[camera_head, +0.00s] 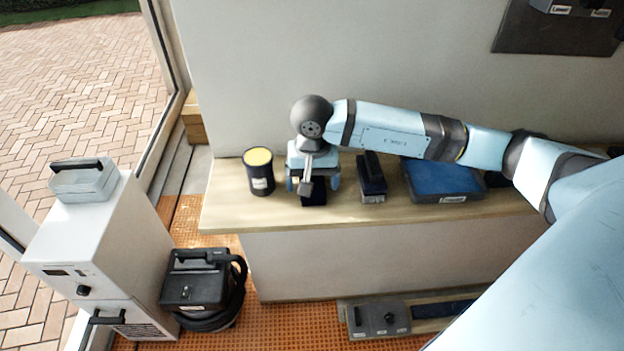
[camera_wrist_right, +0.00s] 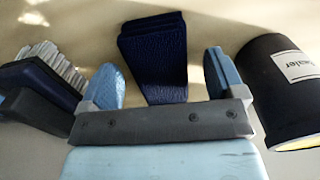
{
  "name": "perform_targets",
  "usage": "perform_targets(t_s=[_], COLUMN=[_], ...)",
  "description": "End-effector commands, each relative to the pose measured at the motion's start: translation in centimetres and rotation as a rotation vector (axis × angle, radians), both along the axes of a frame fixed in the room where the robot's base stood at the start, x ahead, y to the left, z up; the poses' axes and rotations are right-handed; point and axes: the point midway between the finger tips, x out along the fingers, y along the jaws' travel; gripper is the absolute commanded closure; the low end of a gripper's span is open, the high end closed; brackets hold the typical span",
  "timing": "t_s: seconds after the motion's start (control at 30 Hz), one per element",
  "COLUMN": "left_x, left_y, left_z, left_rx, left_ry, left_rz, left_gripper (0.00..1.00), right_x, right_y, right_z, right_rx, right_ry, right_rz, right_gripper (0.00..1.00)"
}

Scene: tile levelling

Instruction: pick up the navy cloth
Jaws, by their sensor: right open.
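The navy cloth (camera_wrist_right: 152,58) is a folded dark blue stack on the wooden counter. In the right wrist view it lies between the two blue fingers of my right gripper (camera_wrist_right: 162,62), with a gap on each side. In the head view only part of the cloth (camera_head: 315,192) shows, because my right gripper (camera_head: 312,184) hangs above it and hides the rest. My right gripper is open and holds nothing. My left gripper is not in view.
A black sealer can (camera_head: 261,178) with a yellow top stands just left of the cloth. A navy brush (camera_head: 372,180) with pale bristles is close on the right, then a blue tray (camera_head: 442,178). The wooden counter (camera_head: 228,212) is bare along its front edge.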

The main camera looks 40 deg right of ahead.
Motion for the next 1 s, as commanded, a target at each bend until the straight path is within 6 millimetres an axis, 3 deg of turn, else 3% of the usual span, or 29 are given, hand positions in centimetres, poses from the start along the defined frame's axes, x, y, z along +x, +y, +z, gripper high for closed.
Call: perform_targets(t_s=[0.27,0.37,0.5,0.53,0.83,1.0], left_x=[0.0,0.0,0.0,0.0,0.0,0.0], left_y=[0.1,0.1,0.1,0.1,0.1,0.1], left_z=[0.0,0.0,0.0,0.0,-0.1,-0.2], left_rx=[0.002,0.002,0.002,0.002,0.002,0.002], left_ry=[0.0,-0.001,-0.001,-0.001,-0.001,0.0], left_rz=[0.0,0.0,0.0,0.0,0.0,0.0], left_gripper=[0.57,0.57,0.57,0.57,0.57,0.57], right_x=[0.0,0.0,0.0,0.0,0.0,0.1], right_y=[0.0,0.0,0.0,0.0,0.0,0.0], right_z=[-0.6,-0.6,-0.6,-0.6,-0.4,0.8], right_rx=[-0.001,-0.001,-0.001,-0.001,0.0,0.001], right_ry=[-0.001,-0.001,-0.001,-0.001,-0.001,-0.004], right_rz=[0.0,0.0,0.0,0.0,0.0,0.001], right_gripper=[0.12,0.3,0.62,0.65,0.66,0.66])
